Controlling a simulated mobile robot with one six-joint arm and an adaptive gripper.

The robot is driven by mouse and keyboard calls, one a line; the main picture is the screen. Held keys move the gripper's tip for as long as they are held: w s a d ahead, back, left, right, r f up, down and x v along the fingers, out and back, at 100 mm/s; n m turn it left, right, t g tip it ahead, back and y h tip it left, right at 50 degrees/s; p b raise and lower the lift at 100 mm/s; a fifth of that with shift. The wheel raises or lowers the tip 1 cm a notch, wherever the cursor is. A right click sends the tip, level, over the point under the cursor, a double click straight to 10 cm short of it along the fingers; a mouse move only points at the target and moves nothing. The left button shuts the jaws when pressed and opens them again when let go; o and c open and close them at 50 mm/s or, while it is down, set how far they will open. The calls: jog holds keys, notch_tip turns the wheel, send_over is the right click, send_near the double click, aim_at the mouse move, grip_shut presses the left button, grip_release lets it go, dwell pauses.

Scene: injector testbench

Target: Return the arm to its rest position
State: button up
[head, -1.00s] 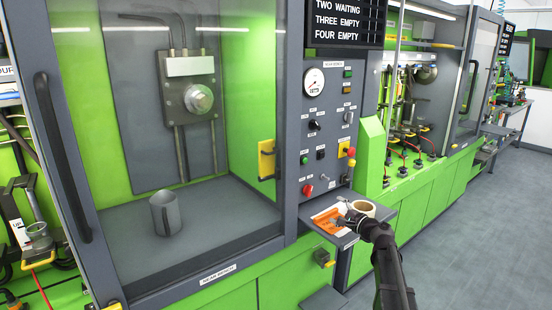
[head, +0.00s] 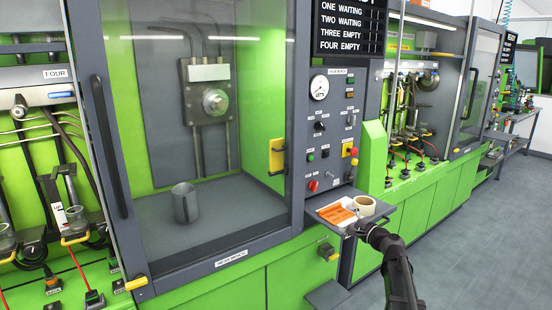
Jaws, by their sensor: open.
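My black arm (head: 399,270) reaches up from the lower right in the head view. My gripper (head: 354,228) is at the front edge of a small grey shelf, below a roll of tape. It is small in the picture, and nothing shows held in its open jaws. The arm is bent and is not folded in. A small shelf (head: 329,221) juts from the control panel and bears an orange item (head: 338,213) and the cream tape roll (head: 364,205).
A glass-fronted bench cabinet (head: 205,215) with a grey cup (head: 185,203) inside stands left. The control panel (head: 330,130) with knobs and a gauge is behind the shelf. Green cabinets (head: 430,205) run to the right. The grey floor (head: 480,245) at right is clear.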

jog(key=s+a+f+n+g+h, duration=0.2)
jog(key=s+a+f+n+g, duration=0.15)
jog(key=s+f, duration=0.35)
jog(key=s+a+f+n+g+h, duration=0.25)
jog(key=s+f+n+g, duration=0.2)
jog(key=s, duration=0.45)
jog(key=s+a+f+n+g+h, duration=0.2)
jog(key=s+a+f+n+g, duration=0.25)
jog(key=s+f, duration=0.2)
jog(key=s+d+n+g+h+p, duration=0.1)
jog(key=s+d+n+g+h, duration=0.2)
jog(key=s, duration=0.5)
notch_tip(320, 180, up, 12)
jog(key=p, duration=1.1)
jog(key=shift+s+d+t+h, duration=0.15)
jog(key=shift+d+t+h, duration=0.2)
jog(key=shift+h, duration=0.1)
jog(key=shift+f, duration=0.1)
